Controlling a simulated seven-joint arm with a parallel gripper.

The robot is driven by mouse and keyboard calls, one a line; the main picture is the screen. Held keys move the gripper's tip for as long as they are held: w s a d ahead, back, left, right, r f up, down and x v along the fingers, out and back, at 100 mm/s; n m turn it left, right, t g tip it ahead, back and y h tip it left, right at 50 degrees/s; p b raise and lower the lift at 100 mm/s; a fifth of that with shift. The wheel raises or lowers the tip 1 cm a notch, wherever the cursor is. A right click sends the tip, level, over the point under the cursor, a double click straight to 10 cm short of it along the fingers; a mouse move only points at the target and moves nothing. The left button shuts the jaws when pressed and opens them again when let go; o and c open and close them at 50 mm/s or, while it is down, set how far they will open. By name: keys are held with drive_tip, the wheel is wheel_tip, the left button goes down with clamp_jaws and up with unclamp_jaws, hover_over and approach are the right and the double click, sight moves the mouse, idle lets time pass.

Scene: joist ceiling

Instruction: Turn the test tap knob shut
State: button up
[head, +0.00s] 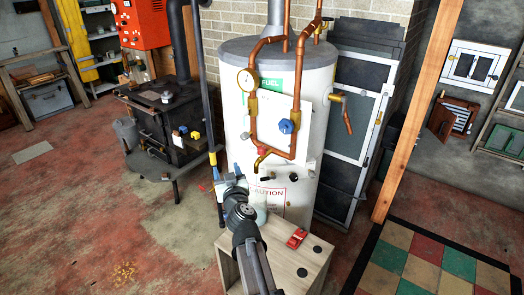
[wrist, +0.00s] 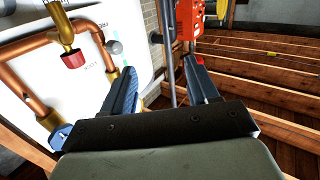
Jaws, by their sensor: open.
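A white tank (head: 234,75) carries copper pipework with several knobs; no label that I can read says which is the test tap knob. A small red knob (head: 262,150) sits by the brass spout, and a blue knob (head: 285,126) sits on the right-hand pipe. The wrist view shows a red knob (wrist: 73,60) on a brass fitting at upper left, a grey round knob (wrist: 114,47), and a blue part (wrist: 60,135) at lower left, partly hidden. My gripper (head: 227,170) is at the tank's lower left front. Its two blue fingers (wrist: 160,68) are apart, with no knob between them.
A black stove (head: 165,125) stands left, with a dark vertical pipe (head: 204,90) close by my gripper. A timber post (head: 412,120) rises at right. The floor at left is mostly clear.

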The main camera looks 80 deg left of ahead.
drive_tip(key=s, duration=0.3)
drive_tip(key=m+t+h, duration=0.1)
drive_tip(key=m+t, duration=0.6)
drive_tip(key=t, duration=0.4)
approach(261, 151)
drive_tip(key=shift+g, duration=0.3)
drive_tip(key=x, duration=1.1)
drive_tip(key=shift+w+a, duration=0.15)
drive_tip(key=shift+a, duration=0.15)
drive_tip(key=shift+c, duration=0.3)
